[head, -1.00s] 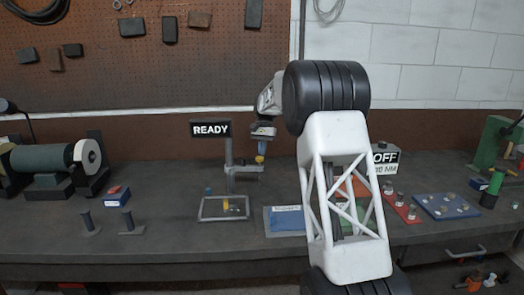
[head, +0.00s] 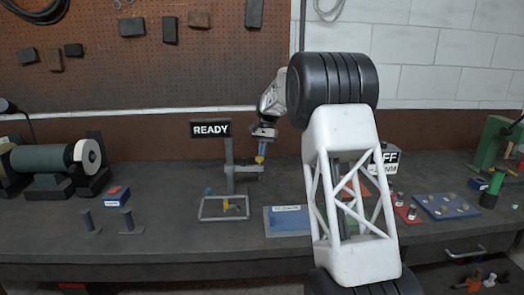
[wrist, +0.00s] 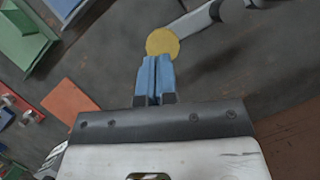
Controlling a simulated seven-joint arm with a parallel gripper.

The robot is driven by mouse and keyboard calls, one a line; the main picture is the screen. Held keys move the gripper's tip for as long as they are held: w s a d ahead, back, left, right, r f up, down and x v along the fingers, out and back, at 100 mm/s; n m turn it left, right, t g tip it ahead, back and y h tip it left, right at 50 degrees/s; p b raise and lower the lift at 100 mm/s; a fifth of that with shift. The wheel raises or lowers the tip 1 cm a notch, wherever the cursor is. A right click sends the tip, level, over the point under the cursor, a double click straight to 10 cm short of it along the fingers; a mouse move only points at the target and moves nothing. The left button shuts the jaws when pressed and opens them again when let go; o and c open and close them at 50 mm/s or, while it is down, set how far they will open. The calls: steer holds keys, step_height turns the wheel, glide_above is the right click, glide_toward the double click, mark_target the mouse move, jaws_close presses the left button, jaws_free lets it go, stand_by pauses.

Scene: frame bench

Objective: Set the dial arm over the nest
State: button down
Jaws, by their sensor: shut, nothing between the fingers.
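The dial arm (head: 247,170) is a grey bar reaching right from an upright post under the READY sign. A yellow round piece (head: 259,159) sits at its outer end. My gripper (head: 261,152) has blue fingers, shut and empty, just above the yellow piece. In the wrist view the shut fingers (wrist: 155,62) reach the near edge of the yellow disc (wrist: 162,42), with the grey bar (wrist: 196,20) running off to the upper right. I cannot tell whether they touch.
A blue-topped tray (head: 287,220) lies right of the frame. A blue plate with several metal parts (head: 447,205) and a box with OFF lettering (head: 388,160) stand further right.

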steer(key=shift+s, duration=0.3)
steer(key=shift+s+m+y, duration=0.3)
steer(key=shift+s+m, duration=0.45)
steer(key=shift+m, duration=0.15)
steer(key=s+a+m+t+y, duration=0.2)
steer(key=s+a+m+t, duration=0.2)
steer(key=s+a+m, duration=0.6)
steer(key=shift+s+a+m+t, duration=0.3)
steer(key=shift+s+m, duration=0.65)
steer(key=shift+m, duration=0.45)
